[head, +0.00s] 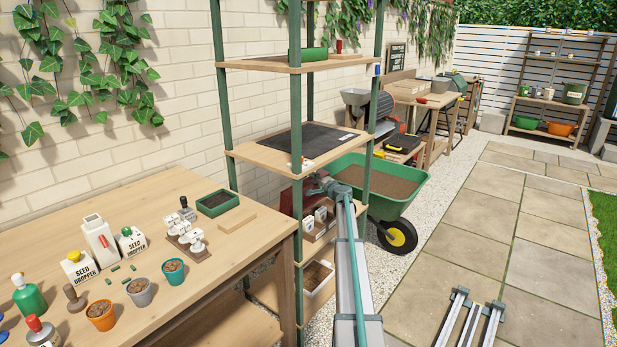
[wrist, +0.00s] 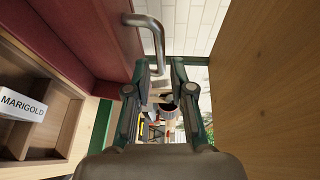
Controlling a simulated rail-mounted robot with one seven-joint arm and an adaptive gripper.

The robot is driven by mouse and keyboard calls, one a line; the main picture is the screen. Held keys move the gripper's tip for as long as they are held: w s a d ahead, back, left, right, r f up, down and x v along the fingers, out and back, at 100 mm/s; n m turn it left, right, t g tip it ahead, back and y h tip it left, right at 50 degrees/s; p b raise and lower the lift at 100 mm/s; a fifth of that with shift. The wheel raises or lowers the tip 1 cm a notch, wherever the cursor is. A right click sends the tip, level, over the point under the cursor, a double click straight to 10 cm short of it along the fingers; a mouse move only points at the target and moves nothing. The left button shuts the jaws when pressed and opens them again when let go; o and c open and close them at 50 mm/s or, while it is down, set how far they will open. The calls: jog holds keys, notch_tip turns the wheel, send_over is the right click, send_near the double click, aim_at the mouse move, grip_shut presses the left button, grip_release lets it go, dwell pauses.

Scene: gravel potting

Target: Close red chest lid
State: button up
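The red chest's lid (wrist: 85,35) stands open at the left of the wrist view, with a bent metal handle (wrist: 153,32) at its edge. Below it is the chest's wooden compartment tray (wrist: 62,120), with a white packet marked MARIGOLD (wrist: 22,105). In the head view the dark red lid (head: 287,203) shows partly, on a shelf of the green-posted rack, behind my arm. My gripper (wrist: 160,72) is open, its fingers apart with nothing held between them. The handle appears just above the fingertips; I cannot tell whether they touch. In the head view the fingers are hard to make out.
A wooden board (wrist: 270,90) fills the wrist view's right side, close to my gripper. The rack's upper shelf (head: 265,155) holds a dark mat. A green wheelbarrow (head: 400,205) stands behind. The potting table (head: 225,255) is at left; the paving at right is mostly clear.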

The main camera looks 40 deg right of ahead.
jog(key=w, duration=0.4)
jog(key=shift+w+d+f, duration=0.2)
jog(key=shift+w+d, duration=0.1)
jog(key=shift+w, duration=0.1)
jog(key=shift+c, duration=0.4)
grip_shut()
